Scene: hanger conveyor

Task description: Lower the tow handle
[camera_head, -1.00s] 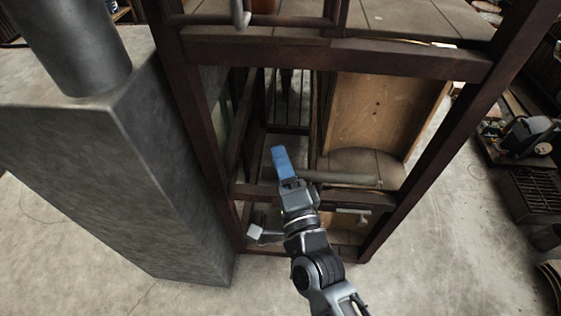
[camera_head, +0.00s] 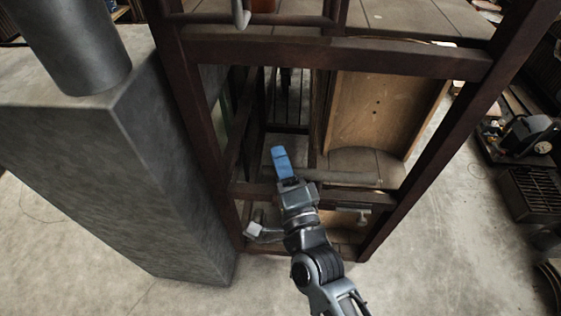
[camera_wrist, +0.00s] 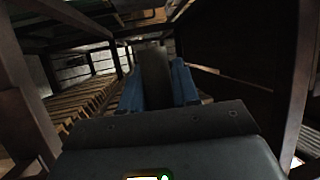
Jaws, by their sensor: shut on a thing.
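A grey-brown bar (camera_head: 345,179), which looks like the tow handle, lies nearly level across the lower part of the dark frame in the head view. My gripper (camera_head: 281,160) with blue fingers is at the left end of this bar. In the wrist view, my gripper (camera_wrist: 158,82) has its two blue fingers on either side of a dark rounded piece (camera_wrist: 154,72), and it is shut on it. This piece appears to be the handle's end. The exact contact is hidden in the head view by the fingers and wrist.
Dark frame posts (camera_head: 430,150) and a crossbar (camera_head: 340,55) surround the opening. A wooden panel (camera_head: 375,112) leans inside. A big grey block (camera_head: 110,180) stands close on the left. A small pale block-ended lever (camera_head: 254,229) sits low by the frame.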

